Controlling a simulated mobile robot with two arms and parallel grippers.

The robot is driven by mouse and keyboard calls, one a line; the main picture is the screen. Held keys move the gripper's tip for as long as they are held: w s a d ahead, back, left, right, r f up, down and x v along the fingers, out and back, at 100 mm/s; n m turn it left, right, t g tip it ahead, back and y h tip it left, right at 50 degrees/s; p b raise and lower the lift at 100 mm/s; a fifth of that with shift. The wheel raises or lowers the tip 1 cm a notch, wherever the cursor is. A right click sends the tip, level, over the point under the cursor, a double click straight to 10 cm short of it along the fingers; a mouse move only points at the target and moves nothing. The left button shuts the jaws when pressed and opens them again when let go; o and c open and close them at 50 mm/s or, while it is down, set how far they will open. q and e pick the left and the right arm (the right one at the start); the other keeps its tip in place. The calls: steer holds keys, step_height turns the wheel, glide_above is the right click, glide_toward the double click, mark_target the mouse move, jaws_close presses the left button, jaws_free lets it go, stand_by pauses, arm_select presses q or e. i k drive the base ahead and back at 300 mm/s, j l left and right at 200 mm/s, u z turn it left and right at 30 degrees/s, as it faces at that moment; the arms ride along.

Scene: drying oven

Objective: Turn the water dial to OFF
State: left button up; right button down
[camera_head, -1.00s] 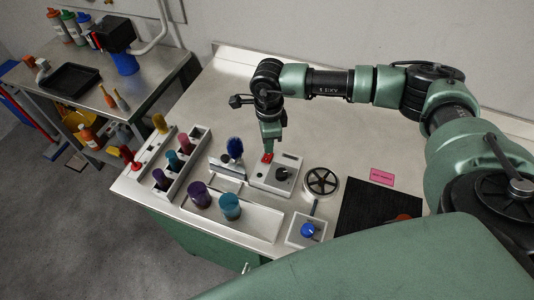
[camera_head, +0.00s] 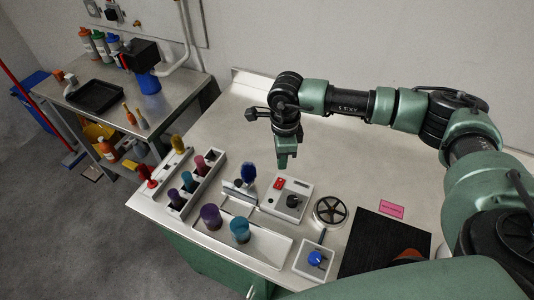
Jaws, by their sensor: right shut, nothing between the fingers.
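A blue dial (camera_head: 315,258) sits on a small white plate (camera_head: 302,264) at the front edge of the bench; it looks like the water dial, but its markings are too small to read. My right gripper (camera_head: 283,163) is shut and empty, pointing down above the bench. It is behind and left of the blue dial and apart from it. Below it stands a white box (camera_head: 303,188) with a red switch (camera_head: 279,184) and a black knob (camera_head: 293,201). My left gripper is not in view.
A round spoked wheel (camera_head: 330,211) and a black mat (camera_head: 372,247) lie right of the box. A white tray (camera_head: 265,245) holds purple and teal cylinders. A rack (camera_head: 191,197) with coloured items stands at the left. The back of the bench is clear.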

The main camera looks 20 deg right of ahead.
mark_target(315, 259)
steer(key=k+j, duration=0.5)
steer(key=k, duration=0.2)
steer(key=k+j, duration=0.5)
steer(key=k, duration=0.15)
